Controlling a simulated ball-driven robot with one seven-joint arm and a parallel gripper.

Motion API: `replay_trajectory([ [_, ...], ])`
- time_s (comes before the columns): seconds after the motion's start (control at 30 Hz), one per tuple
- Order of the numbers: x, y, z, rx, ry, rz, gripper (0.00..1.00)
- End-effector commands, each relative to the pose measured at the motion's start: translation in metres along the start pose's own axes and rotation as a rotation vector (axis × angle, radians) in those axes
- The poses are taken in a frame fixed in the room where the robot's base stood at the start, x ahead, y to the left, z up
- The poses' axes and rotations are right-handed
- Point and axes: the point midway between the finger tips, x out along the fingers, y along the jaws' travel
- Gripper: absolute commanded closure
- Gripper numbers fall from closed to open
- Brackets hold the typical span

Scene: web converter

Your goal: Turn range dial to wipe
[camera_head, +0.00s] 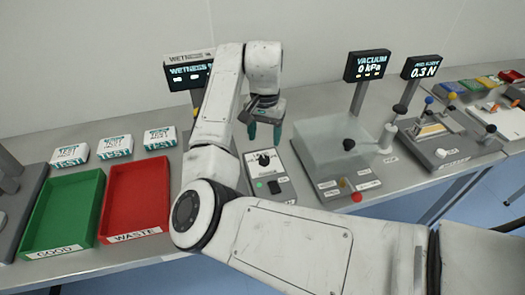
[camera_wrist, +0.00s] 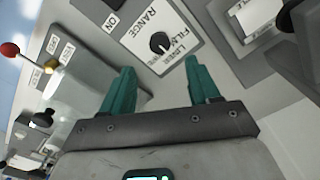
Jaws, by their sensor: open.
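The range dial (camera_wrist: 160,42) is a black round knob on a white plate in the wrist view. RANGE, FILM and LINER are printed beside it; I cannot read a WIPE label or tell which mark the knob points to. In the head view the dial (camera_head: 264,159) sits on the upper part of a small meter box (camera_head: 284,185). My gripper (camera_head: 264,133) hangs above and behind the dial in the head view. Its teal fingers, also in the wrist view (camera_wrist: 160,66), are open and empty, apart from the dial.
A WETNESS display (camera_head: 187,74) stands behind my arm. A clear vacuum box (camera_head: 340,145) is right of the meter, with a red knob (camera_head: 356,197) near its front. Green (camera_head: 62,210) and red (camera_head: 135,198) trays and several TEST packs (camera_head: 115,146) lie left.

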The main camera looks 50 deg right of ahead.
Motion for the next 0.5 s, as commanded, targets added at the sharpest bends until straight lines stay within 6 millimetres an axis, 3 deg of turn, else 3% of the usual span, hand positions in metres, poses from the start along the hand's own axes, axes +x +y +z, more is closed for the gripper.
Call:
replay_trajectory([
  [0.3,0.056,0.000,0.001,-0.002,-0.002,0.002,0.39],
  [0.5,0.076,0.000,0.000,0.000,-0.001,0.001,0.39],
])
